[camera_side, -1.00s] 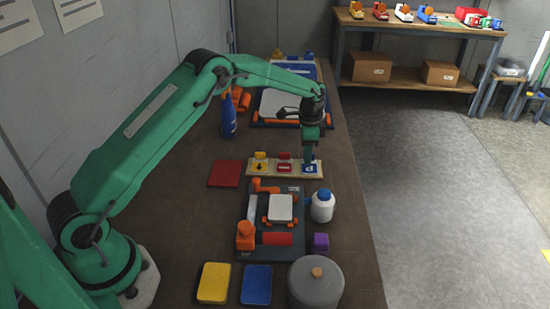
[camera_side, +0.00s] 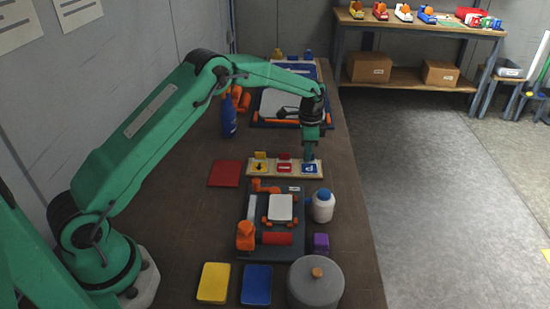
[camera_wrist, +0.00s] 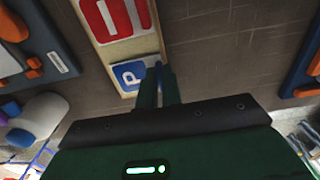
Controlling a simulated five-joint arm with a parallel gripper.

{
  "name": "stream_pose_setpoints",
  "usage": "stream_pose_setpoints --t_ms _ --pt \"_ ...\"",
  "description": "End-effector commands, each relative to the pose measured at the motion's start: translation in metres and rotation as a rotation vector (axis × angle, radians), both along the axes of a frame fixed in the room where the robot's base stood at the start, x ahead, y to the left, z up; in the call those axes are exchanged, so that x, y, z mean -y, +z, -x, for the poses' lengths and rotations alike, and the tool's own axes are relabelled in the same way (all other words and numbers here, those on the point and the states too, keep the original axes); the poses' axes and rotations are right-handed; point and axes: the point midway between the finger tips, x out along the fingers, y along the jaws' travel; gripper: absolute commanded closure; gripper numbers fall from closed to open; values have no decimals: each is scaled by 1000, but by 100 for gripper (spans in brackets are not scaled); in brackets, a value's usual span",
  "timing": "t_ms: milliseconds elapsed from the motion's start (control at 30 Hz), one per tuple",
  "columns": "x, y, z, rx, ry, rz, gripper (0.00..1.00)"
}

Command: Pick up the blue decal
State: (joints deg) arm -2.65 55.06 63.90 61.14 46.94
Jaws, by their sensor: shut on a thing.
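My gripper (camera_side: 309,156) points down at the decal's far edge in the side view. In the wrist view its two fingers (camera_wrist: 160,75) are close together at the decal's right side. They are shut on the decal's tab, which they mostly hide. The decal still appears to rest on the strip.
A red decal (camera_side: 284,167) and a yellow decal (camera_side: 260,166) share the strip. A dark fixture with a white plate (camera_side: 280,208) stands in front, beside a white bottle (camera_side: 323,205). A red pad (camera_side: 225,173) lies left. Another white-topped fixture (camera_side: 285,104) stands behind.

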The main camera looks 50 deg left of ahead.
Motion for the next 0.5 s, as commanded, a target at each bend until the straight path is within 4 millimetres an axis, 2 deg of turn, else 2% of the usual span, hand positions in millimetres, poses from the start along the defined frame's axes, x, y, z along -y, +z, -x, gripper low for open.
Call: stream_pose_setpoints --t_ms 267,467,500 --pt "0 15 -1 2 0 -1 100" --pt "0 41 -1 3 0 0 100" --pt "5 45 2 1 -2 0 100"
